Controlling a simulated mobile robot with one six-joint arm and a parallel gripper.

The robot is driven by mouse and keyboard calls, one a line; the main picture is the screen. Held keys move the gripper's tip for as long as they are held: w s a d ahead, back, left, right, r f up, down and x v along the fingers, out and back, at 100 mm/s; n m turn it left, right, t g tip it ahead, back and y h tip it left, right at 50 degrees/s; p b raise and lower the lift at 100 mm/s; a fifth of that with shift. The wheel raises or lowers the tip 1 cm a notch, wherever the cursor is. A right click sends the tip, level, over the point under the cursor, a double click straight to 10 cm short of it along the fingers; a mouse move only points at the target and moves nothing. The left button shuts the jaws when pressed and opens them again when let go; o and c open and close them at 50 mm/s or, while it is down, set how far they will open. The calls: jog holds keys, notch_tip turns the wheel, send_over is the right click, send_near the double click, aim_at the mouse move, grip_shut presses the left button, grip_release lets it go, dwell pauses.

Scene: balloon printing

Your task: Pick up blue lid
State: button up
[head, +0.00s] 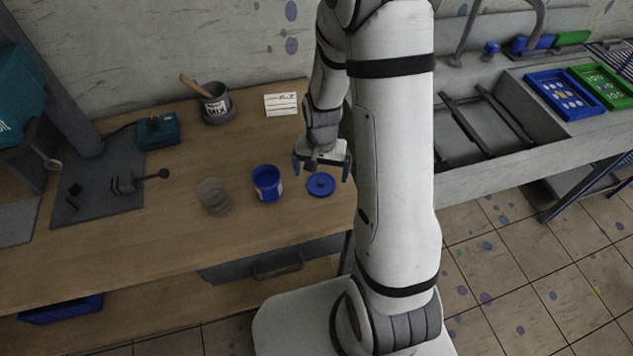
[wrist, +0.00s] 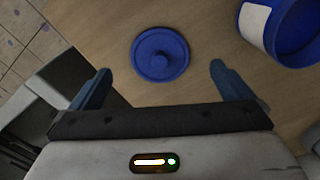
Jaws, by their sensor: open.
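The blue lid (head: 321,185) is a round disc with a small knob in its middle. It lies flat on the wooden table, just right of an open blue pot (head: 267,184) with a pale label. In the wrist view the lid (wrist: 160,54) sits beyond the fingertips, roughly centred between them. My gripper (head: 322,170) is open and empty above the table, close to the lid. Its two blue fingers also show in the wrist view (wrist: 160,80), spread wider than the lid. The blue pot (wrist: 283,28) is at the upper right there.
A clear round container (head: 213,196) stands left of the pot. A grey mixing pot (head: 216,103) with a wooden stick and a white card (head: 281,104) are farther back. The table's right edge is near the lid. A sink (head: 480,130) lies to the right.

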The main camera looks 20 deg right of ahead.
aim_at(321, 182)
jog(key=shift+f+p, duration=0.35)
jog(key=shift+f, duration=1.6)
jog(key=shift+c, duration=0.4)
jog(key=c, duration=1)
jog(key=shift+r, duration=0.15)
